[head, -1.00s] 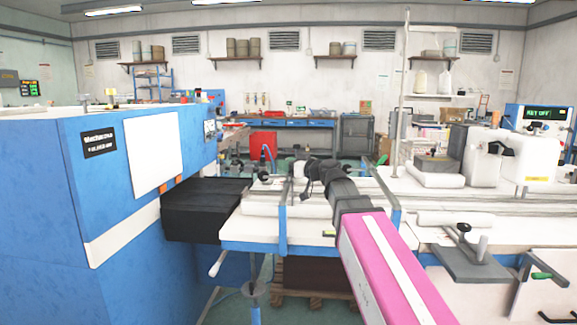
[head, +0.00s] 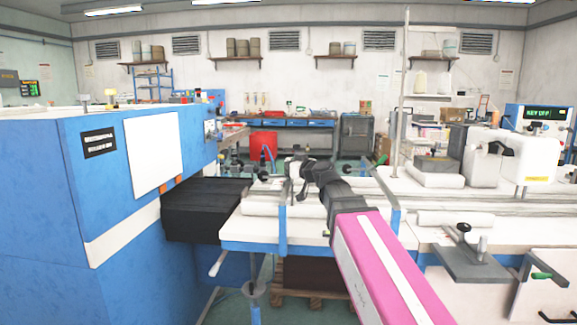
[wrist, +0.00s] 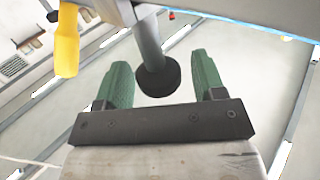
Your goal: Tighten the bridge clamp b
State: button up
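A blue-posted bridge frame (head: 282,228) stands over the white table, with dark clamp hardware near its top. I cannot tell which clamp is b. My gripper (wrist: 158,72) reaches the left part of this bridge at the end of my pink arm; its fingers are too small to read in the head view. In the wrist view its two green fingers are apart. A grey rod with a round black end (wrist: 157,80) shows between them, with gaps at both sides. A yellow handle-like part (wrist: 66,42) hangs left of the fingers.
A large blue machine (head: 90,210) stands at left, with a black block (head: 205,208) beside the table. White rolls (head: 455,218) and a dark plate with a knobbed lever (head: 470,262) lie at right. My arm crosses the table's middle.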

jog(key=v, duration=1)
jog(key=shift+s+d, duration=0.25)
jog(key=shift+d, duration=0.05)
